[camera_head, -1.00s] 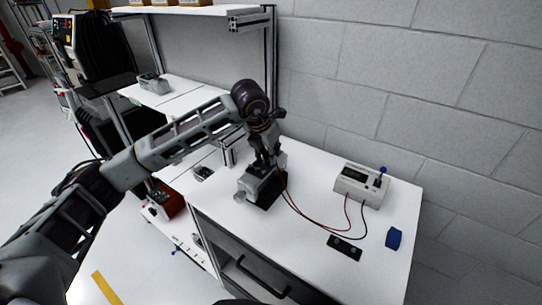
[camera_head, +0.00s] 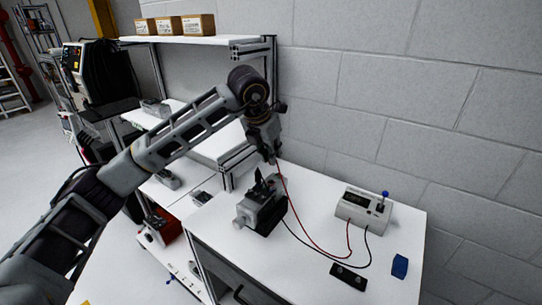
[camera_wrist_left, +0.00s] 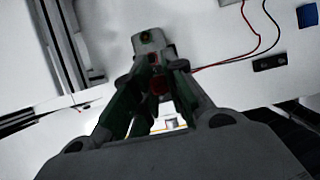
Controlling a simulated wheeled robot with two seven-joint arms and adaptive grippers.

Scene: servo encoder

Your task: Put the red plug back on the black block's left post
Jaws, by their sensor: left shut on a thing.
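My left gripper (camera_head: 271,157) is in the air above the grey device (camera_head: 258,208) on the table. In the left wrist view, its fingers (camera_wrist_left: 158,92) are shut on the red plug (camera_wrist_left: 160,84), which shows as a small red patch between them. A red wire runs from the gripper down to the meter. The small black block (camera_head: 348,277) lies flat near the table's front, well to the right of the gripper. It also shows in the left wrist view (camera_wrist_left: 270,62). Its posts are too small to make out clearly. My right gripper is out of view.
A meter box (camera_head: 363,207) with a blue-topped knob stands at the back right. A blue block (camera_head: 400,266) lies right of the black block. Red and black wires (camera_head: 330,255) cross the table. Shelving with boxes (camera_head: 166,25) stands behind left.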

